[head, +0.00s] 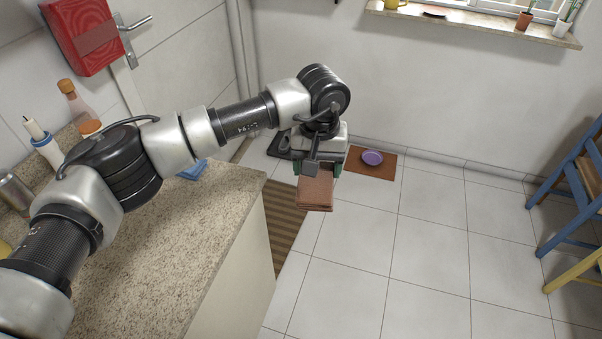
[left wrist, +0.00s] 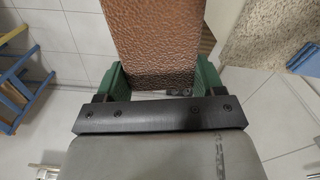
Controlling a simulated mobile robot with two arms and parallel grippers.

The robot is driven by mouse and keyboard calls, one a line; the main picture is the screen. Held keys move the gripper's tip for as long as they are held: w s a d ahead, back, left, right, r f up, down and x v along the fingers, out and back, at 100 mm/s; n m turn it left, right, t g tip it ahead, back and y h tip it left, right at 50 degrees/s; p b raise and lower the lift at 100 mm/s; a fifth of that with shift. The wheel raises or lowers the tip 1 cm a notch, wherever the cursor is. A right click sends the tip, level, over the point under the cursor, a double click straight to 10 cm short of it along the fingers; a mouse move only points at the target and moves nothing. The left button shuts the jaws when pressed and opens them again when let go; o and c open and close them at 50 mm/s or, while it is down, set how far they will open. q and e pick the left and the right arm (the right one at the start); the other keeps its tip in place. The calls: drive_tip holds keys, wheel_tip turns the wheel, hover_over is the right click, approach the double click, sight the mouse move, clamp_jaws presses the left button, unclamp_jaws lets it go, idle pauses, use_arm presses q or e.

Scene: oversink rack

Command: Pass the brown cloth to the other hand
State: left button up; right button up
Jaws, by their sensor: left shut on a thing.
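The brown cloth (head: 315,190) is a folded, textured rectangle held out over the floor, past the counter's right edge. My left gripper (head: 317,168) is shut on it and the cloth juts out from between the fingers. In the left wrist view the cloth (left wrist: 155,45) fills the space between the green fingers of the gripper (left wrist: 160,80). My right gripper is not in either view.
A speckled counter (head: 190,240) stands at the left, with bottles (head: 80,105) at its back. A striped mat (head: 284,215) and a brown mat (head: 385,160) with a purple bowl (head: 372,158) lie on the floor. A blue wooden chair (head: 570,190) stands at the right. The middle floor is clear.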

use_arm(q)
drive_tip(key=w+a+r, duration=0.5)
drive_tip(key=w+a, duration=0.2)
drive_tip(key=a, duration=0.1)
drive_tip(key=d+f, duration=0.5)
drive_tip(key=d, duration=0.3)
drive_tip(key=s+a+r+m, duration=0.3)
drive_tip(key=s+a, duration=0.2)
drive_tip(key=s, duration=0.4)
drive_tip(key=s+a+r+m, duration=0.25)
drive_tip(key=s+a, duration=0.35)
drive_tip(key=s, duration=0.3)
drive_tip(key=w+d+f+m, duration=0.4)
drive_tip(key=f+m, duration=0.1)
drive_tip(key=s+a+r+n, duration=0.6)
drive_tip(key=a+r+n, duration=0.2)
drive_tip(key=r, duration=0.2)
drive_tip(key=w+d+n, duration=0.5)
drive_tip(key=w+d, duration=0.3)
drive_tip(key=d, duration=0.2)
drive_tip(key=shift+f, duration=0.3)
drive_tip(key=s+a+f, duration=0.3)
drive_tip(key=a+f, duration=0.2)
drive_tip(key=a, duration=0.4)
drive_tip(key=s+a+f+m, duration=0.1)
drive_tip(key=s+a+f, duration=0.2)
drive_tip(key=a, duration=0.7)
drive_tip(key=shift+f, duration=0.95)
